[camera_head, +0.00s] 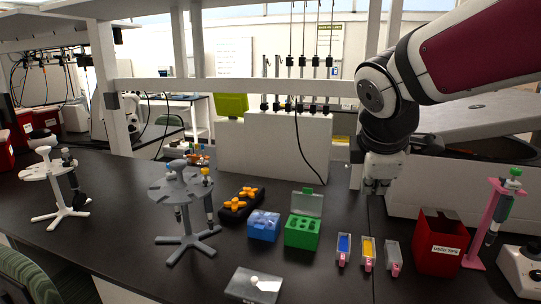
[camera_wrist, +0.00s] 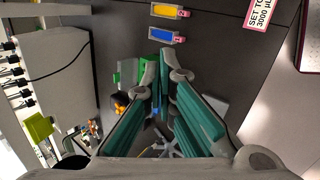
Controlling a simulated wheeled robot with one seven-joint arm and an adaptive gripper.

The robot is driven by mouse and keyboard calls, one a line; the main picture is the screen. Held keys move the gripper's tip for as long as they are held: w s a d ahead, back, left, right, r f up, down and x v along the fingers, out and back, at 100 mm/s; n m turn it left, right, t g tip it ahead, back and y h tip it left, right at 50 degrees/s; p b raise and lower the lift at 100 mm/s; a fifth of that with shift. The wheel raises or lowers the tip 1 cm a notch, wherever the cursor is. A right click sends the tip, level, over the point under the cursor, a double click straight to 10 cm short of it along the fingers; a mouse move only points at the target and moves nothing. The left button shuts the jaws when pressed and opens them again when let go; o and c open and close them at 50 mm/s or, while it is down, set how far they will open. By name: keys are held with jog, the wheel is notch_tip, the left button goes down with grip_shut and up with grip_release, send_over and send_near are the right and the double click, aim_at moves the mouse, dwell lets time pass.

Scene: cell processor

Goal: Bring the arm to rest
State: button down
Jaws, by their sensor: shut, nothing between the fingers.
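My arm comes in from the upper right in the head view, bent at a dark joint with the wrist pointing down. My gripper (camera_head: 378,186) hangs above the bench, apart from everything below it. In the wrist view the two teal-padded fingers (camera_wrist: 163,72) come together at their tips. The gripper is shut and empty. The fingers show only small in the head view.
Below stand a green box (camera_head: 302,234), blue rack (camera_head: 264,226), blue tray (camera_head: 343,248), yellow tray (camera_head: 368,252) and red used-tips bin (camera_head: 440,245). A grey pipette stand (camera_head: 186,240) is left. A white panel (camera_head: 270,150) and shelf posts rise behind.

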jog(key=s+f+m+y, duration=0.1)
jog(key=s+f+m, duration=0.1)
jog(key=s+m, duration=0.5)
jog(key=s+f+m+g+y, duration=0.1)
jog(key=s+f+m, duration=0.2)
jog(key=s+m, duration=0.5)
jog(key=s, duration=0.6)
jog(key=shift+s+m+y, duration=0.2)
jog(key=shift+m+y, duration=0.1)
jog(key=shift+y, duration=0.1)
jog(key=shift+a, duration=0.1)
